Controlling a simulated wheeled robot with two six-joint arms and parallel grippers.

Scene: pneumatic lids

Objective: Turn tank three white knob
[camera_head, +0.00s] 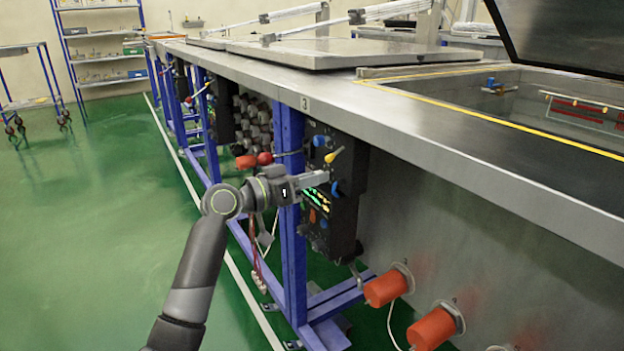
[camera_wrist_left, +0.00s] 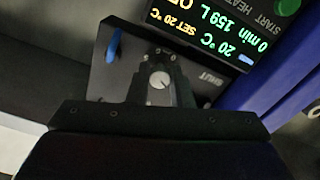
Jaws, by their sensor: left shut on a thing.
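Tank three's black control panel (camera_head: 347,215) hangs under the bench edge, below a label with the number 3 (camera_head: 305,103). My left gripper (camera_head: 326,178) reaches in from the left at this panel. In the left wrist view, the white knob (camera_wrist_left: 160,80) is a small round pale knob with a dark pointer mark, on the dark panel (camera_wrist_left: 207,82). My left gripper's dark fingers (camera_wrist_left: 161,92) stand on both sides of it, shut on it. In the head view, the gripper hides the knob. My right gripper is in neither view.
Yellow (camera_head: 334,155) and blue (camera_head: 319,141) handles stick out above my gripper. A lit display (camera_wrist_left: 205,32) is beside the knob. Blue frame posts (camera_head: 290,220) stand left of the panel. Orange cylinders (camera_head: 385,288) protrude from the tank wall. The green floor (camera_head: 100,220) at left is clear.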

